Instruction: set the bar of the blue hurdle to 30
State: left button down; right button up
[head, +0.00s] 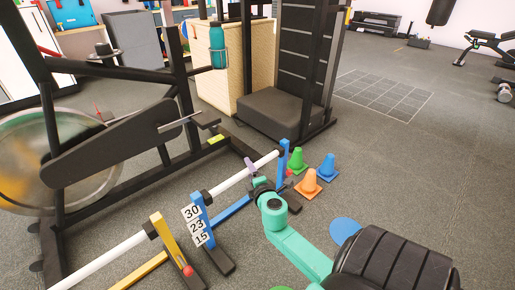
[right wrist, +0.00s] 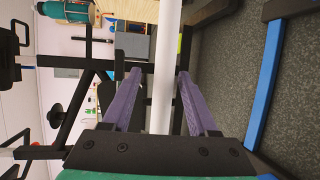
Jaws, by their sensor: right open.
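The blue hurdle has a near post (head: 203,222) and a far post (head: 284,157). The near post carries number plates 30, 23 and 15 (head: 197,226), top to bottom. Its white bar (head: 232,180) spans the posts near their tops; the exact mark is hard to tell. My right gripper (head: 251,170) is at the bar, nearer the far post. In the right wrist view the bar (right wrist: 164,60) runs between the open purple fingers (right wrist: 158,80), with gaps on both sides. A red knob (head: 290,172) shows at the far post. My left gripper is out of view.
A yellow hurdle (head: 170,250) with a white bar and red knob stands nearer, at left. Green, blue and orange cones (head: 310,186) stand beyond the far post, close to my arm. An exercise bike (head: 115,140) stands behind the hurdles. Open floor lies to the right.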

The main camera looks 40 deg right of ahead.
jog(key=v, duration=1)
jog(key=shift+s, duration=0.3)
jog(key=shift+a+r, duration=0.1)
jog(key=shift+r, duration=0.05)
